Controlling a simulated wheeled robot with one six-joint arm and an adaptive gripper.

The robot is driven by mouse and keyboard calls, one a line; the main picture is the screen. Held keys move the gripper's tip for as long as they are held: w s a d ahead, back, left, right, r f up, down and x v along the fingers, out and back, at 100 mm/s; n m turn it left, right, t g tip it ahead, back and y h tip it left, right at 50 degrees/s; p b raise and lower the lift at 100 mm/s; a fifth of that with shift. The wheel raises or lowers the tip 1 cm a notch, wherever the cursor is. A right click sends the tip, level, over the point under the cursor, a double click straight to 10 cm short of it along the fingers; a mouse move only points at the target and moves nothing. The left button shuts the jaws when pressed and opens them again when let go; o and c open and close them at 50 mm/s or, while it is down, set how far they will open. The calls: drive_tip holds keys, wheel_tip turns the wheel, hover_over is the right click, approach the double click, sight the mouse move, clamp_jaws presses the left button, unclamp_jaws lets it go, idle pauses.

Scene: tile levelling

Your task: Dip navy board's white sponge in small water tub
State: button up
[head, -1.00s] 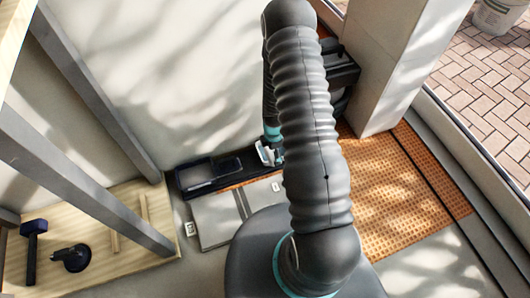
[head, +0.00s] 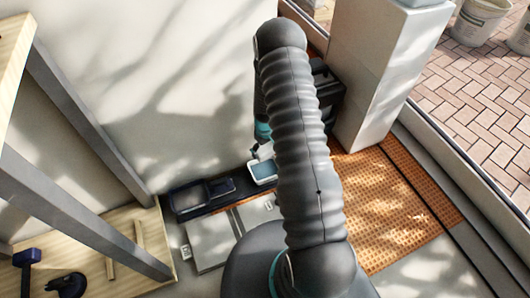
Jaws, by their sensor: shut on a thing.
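My gripper (head: 261,149) is near the wall, beyond my dark ribbed arm, which partly hides it. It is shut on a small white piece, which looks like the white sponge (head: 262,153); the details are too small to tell. A small tub (head: 263,181) with a pale rim and light blue water sits just below the gripper in the picture. The gripper and the white piece are over its far edge; I cannot tell whether they touch the water. A navy tray (head: 176,206) and a smaller dark compartment lie to the left of the tub.
Grey tiles (head: 207,243) lie in front of the tub. An orange mat (head: 390,205) covers the floor at right, beside a pale pillar (head: 375,80). A wooden surface (head: 130,262) at lower left bears a mallet (head: 27,262) and a dark round tool.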

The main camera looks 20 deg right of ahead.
sight(265, 154)
drive_tip(key=shift+s+m, duration=0.15)
drive_tip(key=shift+m, duration=1.05)
drive_tip(key=shift+f, duration=1.5)
drive_tip(key=shift+f+b, duration=3.25)
drive_tip(key=shift+f, duration=1.75)
drive_tip(key=shift+r, duration=0.1)
drive_tip(key=shift+r+p, duration=2.95)
drive_tip(key=shift+r, duration=3)
